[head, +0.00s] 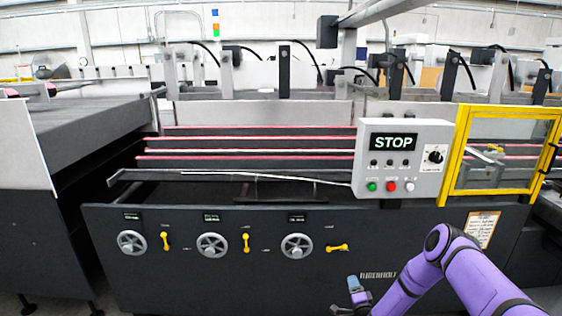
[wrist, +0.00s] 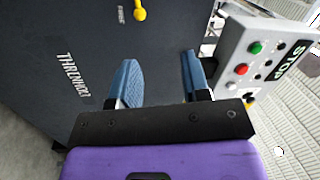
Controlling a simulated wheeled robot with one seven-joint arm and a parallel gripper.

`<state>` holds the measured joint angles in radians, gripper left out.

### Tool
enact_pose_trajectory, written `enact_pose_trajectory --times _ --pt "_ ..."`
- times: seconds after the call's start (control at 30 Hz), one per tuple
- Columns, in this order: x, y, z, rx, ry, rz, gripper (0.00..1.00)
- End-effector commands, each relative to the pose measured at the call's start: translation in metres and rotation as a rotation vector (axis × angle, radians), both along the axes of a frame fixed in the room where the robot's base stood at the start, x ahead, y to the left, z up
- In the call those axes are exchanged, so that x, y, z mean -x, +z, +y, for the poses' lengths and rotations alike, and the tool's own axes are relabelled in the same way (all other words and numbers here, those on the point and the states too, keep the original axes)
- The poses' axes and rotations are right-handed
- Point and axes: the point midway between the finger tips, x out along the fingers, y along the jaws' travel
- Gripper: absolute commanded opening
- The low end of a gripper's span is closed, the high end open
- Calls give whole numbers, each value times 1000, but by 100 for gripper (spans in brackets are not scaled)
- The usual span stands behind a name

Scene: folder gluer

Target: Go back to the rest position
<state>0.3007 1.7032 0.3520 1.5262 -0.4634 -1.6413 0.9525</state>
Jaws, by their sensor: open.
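My gripper (head: 357,287) is low in front of the machine's dark front panel, at the lower middle of the head view, with my purple arm reaching in from the lower right. In the wrist view my gripper (wrist: 160,80) shows two blue fingers spread apart with nothing between them. It appears to touch nothing. The control box (head: 402,160) with the STOP display is above and to the right of it in the head view. The box (wrist: 255,65) also shows at the right of the wrist view, with green, red and white buttons and a dark knob.
The folder gluer's front panel (head: 225,285) carries three handwheels (head: 297,246) and several yellow levers (head: 337,247). A yellow-framed guard door (head: 455,150) stands at right. A grey conveyor (head: 80,120) is at left. Grey floor (wrist: 25,150) is clear at the wrist view's lower left.

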Motion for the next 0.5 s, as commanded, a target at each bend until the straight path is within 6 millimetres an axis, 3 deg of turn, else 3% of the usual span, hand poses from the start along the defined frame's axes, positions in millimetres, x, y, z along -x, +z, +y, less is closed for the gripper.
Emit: enact_pose_trajectory --times 0.27,0.5 --pt "-38 54 1 113 52 51 43" --pt "-73 131 4 284 117 134 43"
